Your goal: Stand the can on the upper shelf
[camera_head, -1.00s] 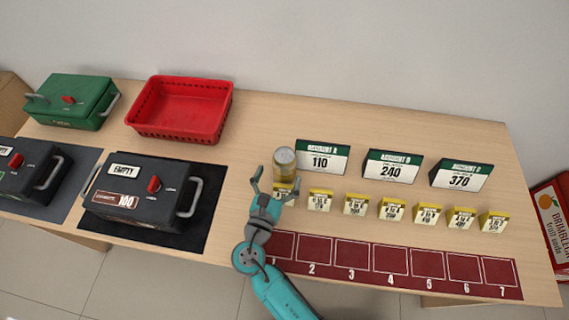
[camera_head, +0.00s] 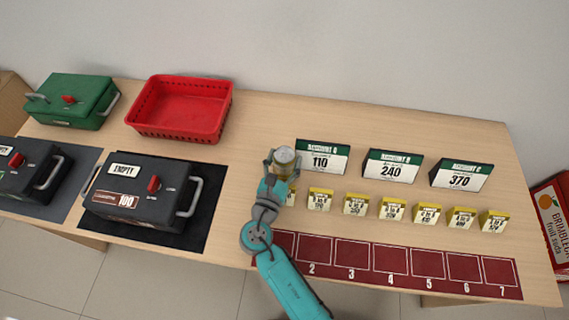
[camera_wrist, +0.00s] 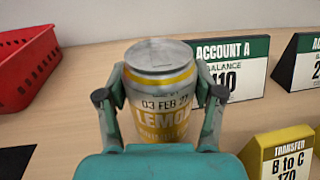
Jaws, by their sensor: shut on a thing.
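The can (camera_head: 284,156) has a silver top and a yellow and white body. In the wrist view the can (camera_wrist: 160,103) stands upright on the counter, with "LEMON" lettering partly showing and a date "03 FEB" above it. My gripper (camera_head: 283,163) is shut on the can, with one finger on each side of it. In the wrist view my gripper (camera_wrist: 160,97) hides the can's lower part. No upper shelf shows in either view.
A red basket (camera_head: 140,131) stands at the back left. Dark boxes (camera_head: 130,205) and a green box (camera_head: 75,103) are at the left. Account signs (camera_head: 322,157) stand right of the can, with several yellow blocks (camera_head: 392,208) before them. A numbered red strip (camera_head: 393,287) runs along the front.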

